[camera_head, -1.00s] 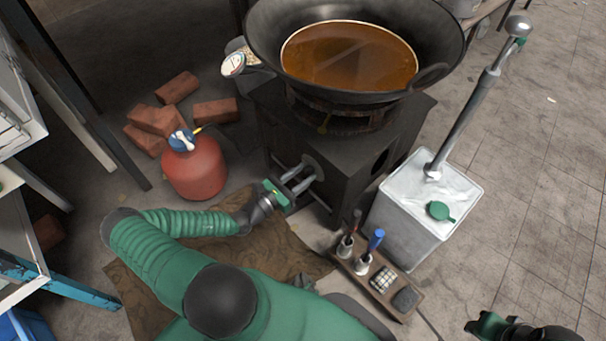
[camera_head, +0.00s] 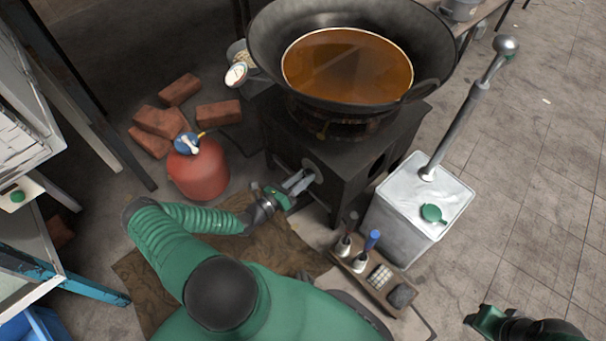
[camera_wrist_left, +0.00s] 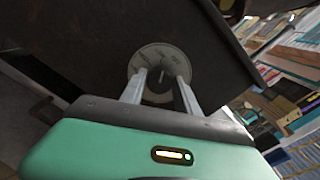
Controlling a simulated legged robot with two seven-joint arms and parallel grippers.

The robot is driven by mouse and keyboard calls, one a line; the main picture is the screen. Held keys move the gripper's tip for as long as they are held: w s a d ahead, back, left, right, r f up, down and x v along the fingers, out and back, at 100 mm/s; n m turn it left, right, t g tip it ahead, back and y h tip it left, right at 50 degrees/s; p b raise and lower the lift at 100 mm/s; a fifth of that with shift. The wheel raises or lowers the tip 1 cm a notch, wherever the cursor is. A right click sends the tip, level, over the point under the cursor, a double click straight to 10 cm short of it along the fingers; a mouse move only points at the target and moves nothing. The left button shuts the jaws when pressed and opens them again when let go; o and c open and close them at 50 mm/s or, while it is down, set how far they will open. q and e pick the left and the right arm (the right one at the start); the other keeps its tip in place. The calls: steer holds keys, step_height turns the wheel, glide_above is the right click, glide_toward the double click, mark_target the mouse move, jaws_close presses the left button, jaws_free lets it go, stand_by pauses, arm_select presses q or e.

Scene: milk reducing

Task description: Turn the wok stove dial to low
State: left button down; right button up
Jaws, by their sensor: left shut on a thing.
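The wok stove (camera_head: 345,160) is a dark metal box with a wok (camera_head: 435,50) of amber liquid on top. Its round grey dial (camera_wrist_left: 160,56) is on the stove's side face, between my finger tips in the left wrist view. My left gripper (camera_head: 303,182) reaches the dial from the lower left. In the wrist view, the left gripper's two pale fingers (camera_wrist_left: 164,82) are shut on the dial's knob, which they partly hide. The dial's markings are too small to read. My right gripper (camera_head: 484,322) is at the lower right, away from the stove, its jaw state unclear.
A red gas tank (camera_head: 199,172) with a blue top stands left of the stove, near several bricks (camera_head: 160,122). A white metal can (camera_head: 410,215) with a pump stands right of it. A small wooden tray (camera_head: 375,285) with bottles lies in front.

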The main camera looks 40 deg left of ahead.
arm_select(q)
steer(key=shift+a+n+p, duration=0.1)
steer(key=shift+n+p, duration=0.2)
steer(key=shift+n, duration=0.6)
steer(key=c, duration=0.9)
jaws_free()
steer(key=shift+s, duration=0.1)
steer(key=s+a+p, duration=0.1)
steer(key=s+p, duration=0.4)
steer(key=s, duration=1.1)
steer(key=shift+s+a+f, duration=0.15)
steer(key=shift+s+a, duration=0.1)
steer(key=shift+s, duration=0.1)
